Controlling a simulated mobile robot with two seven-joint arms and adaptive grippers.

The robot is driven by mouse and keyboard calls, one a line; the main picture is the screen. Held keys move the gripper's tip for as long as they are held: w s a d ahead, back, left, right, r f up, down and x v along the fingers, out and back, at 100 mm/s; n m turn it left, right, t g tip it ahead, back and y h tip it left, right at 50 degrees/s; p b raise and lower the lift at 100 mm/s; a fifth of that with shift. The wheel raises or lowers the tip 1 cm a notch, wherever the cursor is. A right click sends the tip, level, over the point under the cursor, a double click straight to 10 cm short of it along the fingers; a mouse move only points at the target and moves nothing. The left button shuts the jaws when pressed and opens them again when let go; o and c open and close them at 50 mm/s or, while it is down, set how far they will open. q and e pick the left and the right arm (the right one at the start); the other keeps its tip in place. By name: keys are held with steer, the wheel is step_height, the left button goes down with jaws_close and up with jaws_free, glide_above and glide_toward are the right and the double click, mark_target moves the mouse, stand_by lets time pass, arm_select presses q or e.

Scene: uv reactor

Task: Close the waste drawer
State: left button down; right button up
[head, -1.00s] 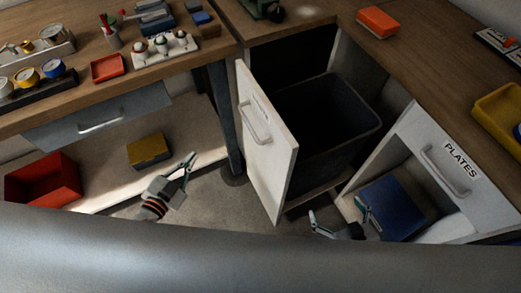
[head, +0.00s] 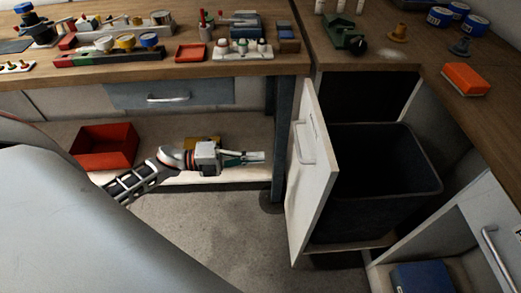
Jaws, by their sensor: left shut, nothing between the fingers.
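The waste drawer is pulled out under the corner of the bench. Its white front (head: 318,185) carries a light handle (head: 301,142), and a dark bin (head: 385,205) sits behind the front. My left gripper (head: 262,157) is shut and empty, to the left of the drawer front and apart from it, with its fingers pointing right toward the front. My right gripper is out of view.
A table leg (head: 281,140) stands between my left gripper and the drawer front. A red box (head: 105,146) and a partly hidden yellow box (head: 203,140) are on the low shelf. An open drawer with a blue box (head: 425,277) is at lower right. Floor below the gripper is clear.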

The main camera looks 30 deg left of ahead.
arm_select(q)
glide_toward(305, 156)
steer(key=x, duration=0.5)
steer(key=shift+w, duration=0.15)
steer(key=shift+x, duration=0.8)
steer(key=shift+f, duration=0.1)
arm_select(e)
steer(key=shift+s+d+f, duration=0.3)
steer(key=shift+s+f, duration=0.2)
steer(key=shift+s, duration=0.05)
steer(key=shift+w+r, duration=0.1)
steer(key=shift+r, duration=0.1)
